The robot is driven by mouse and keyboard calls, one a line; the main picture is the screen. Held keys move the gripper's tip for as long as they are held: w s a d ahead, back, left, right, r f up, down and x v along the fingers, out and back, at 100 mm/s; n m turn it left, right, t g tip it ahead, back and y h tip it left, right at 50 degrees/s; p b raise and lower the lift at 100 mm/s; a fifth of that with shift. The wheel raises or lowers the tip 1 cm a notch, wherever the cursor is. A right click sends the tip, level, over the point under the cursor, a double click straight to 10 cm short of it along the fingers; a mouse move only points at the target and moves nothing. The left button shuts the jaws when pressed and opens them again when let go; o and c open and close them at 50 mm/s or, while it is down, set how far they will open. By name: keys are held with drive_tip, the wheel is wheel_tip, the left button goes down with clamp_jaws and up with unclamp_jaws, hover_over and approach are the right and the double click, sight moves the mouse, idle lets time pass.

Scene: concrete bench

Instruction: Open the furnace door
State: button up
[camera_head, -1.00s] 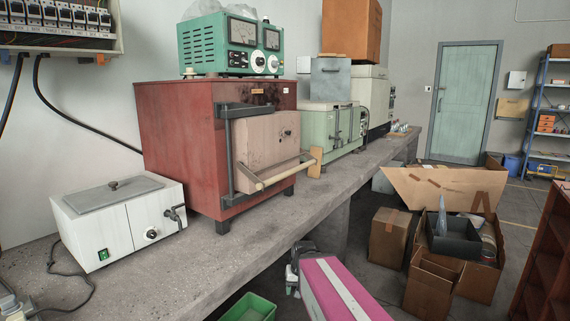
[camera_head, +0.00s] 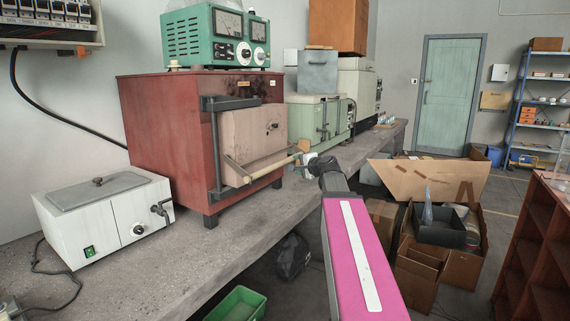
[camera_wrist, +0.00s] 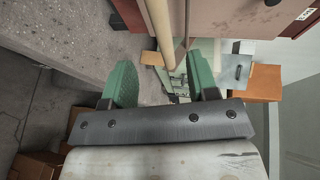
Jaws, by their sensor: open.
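The red furnace (camera_head: 165,135) stands on the concrete bench, with its pinkish-beige door (camera_head: 252,120) shut against the front. A pale bar handle (camera_head: 268,170) runs across the lower front of the door on brackets. My gripper (camera_head: 311,160) is near the handle's right end, small and partly hidden by my own arm in the head view. In the wrist view, my gripper (camera_wrist: 159,60) is open, with two green fingers apart. The handle (camera_wrist: 158,30) shows ahead, running into the gap between the fingertips. I cannot tell whether either finger touches it.
A white water bath (camera_head: 105,215) stands left of the furnace, and a green meter unit (camera_head: 215,38) sits on top. A pale green oven (camera_head: 312,115) is behind to the right. Cardboard boxes (camera_head: 425,180) and a shelf unit (camera_head: 545,235) fill the floor at right.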

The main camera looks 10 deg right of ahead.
sight(287, 162)
drive_tip(key=x, duration=1)
drive_tip(key=shift+w+a, duration=0.1)
drive_tip(key=shift+w, duration=0.3)
drive_tip(key=shift+c, duration=0.4)
clamp_jaws()
